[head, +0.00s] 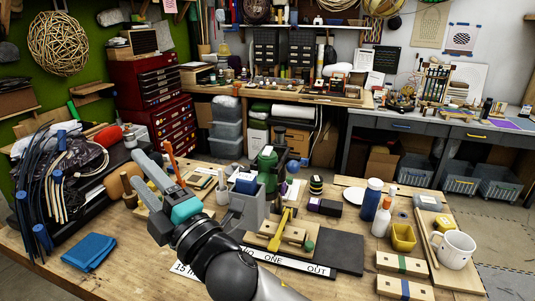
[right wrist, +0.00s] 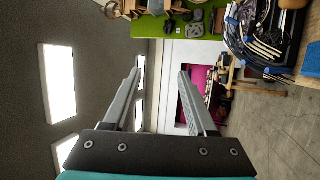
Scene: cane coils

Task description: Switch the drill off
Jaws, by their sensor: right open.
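A green machine that looks like the drill (head: 267,168) stands on the workbench behind the middle, with a dark part at its right. Its switch is too small to make out. My right gripper (head: 135,167) is open and empty. It is raised over the left part of the bench, in front of and left of the green machine, with its fingers pointing away to the upper left. In the right wrist view its two fingers (right wrist: 160,75) are spread, with nothing between them. The drill does not show in that view. My left gripper is not in view.
A grey box-like block (head: 247,208) stands in front of the green machine, beside a yellow-handled tool (head: 281,229). A blue bottle (head: 371,198), a yellow cup (head: 403,237) and a white mug (head: 455,249) stand at the right. Dark cane coils (head: 62,190) and a blue cloth (head: 89,251) lie left.

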